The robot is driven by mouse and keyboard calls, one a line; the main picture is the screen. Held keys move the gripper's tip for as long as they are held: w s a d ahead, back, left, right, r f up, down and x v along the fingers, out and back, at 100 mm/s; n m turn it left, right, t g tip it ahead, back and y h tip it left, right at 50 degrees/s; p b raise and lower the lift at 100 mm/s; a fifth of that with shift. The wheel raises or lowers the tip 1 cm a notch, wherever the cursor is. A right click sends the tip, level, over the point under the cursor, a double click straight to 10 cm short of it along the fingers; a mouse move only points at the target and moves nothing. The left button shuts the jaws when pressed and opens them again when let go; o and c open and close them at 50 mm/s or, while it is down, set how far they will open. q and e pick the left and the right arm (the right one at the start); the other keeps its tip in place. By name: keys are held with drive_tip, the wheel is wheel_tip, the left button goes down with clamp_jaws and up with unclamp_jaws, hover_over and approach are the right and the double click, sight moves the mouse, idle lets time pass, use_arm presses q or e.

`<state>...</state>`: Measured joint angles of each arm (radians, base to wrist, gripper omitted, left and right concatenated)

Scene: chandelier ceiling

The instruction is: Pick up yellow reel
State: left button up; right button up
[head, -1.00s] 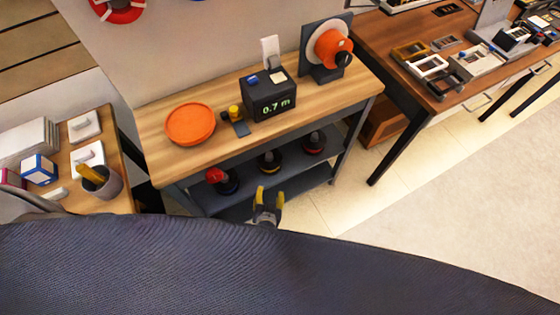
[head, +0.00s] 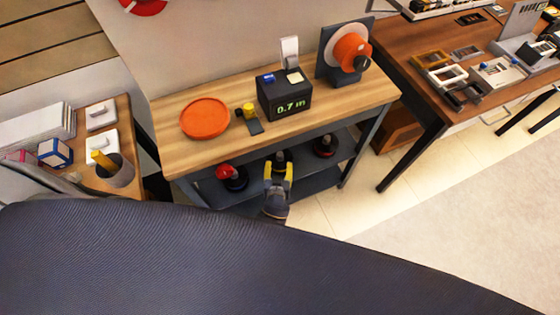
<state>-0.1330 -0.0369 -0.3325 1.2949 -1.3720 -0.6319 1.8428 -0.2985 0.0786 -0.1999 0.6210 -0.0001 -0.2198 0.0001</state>
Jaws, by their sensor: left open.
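Three reel-like pieces with dark upright knobs sit on the lower grey shelf of the wooden bench. The middle one, which I take as the yellow reel (head: 281,156), is mostly hidden behind my left gripper; its dark knob shows. My left gripper (head: 278,167) has yellow fingers, open, reaching up from below in front of the middle reel. The fingers appear on either side of its knob in the picture; I cannot tell whether they touch it. My right gripper is not in view.
A red reel (head: 228,174) stands left on the shelf and another reddish one (head: 324,147) right. On the bench top are an orange dish (head: 204,118), a small yellow piece (head: 249,111), a black display box (head: 285,97) and an orange drum (head: 350,50). A dark bench leg (head: 364,143) stands at right.

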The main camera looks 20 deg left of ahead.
sight(280, 155)
use_arm(q)
drive_tip(key=shift+x, duration=4.7)
drive_tip(key=shift+s+a+f, duration=0.1)
drive_tip(key=shift+f, duration=0.05)
drive_tip(key=shift+c, duration=0.2)
clamp_jaws()
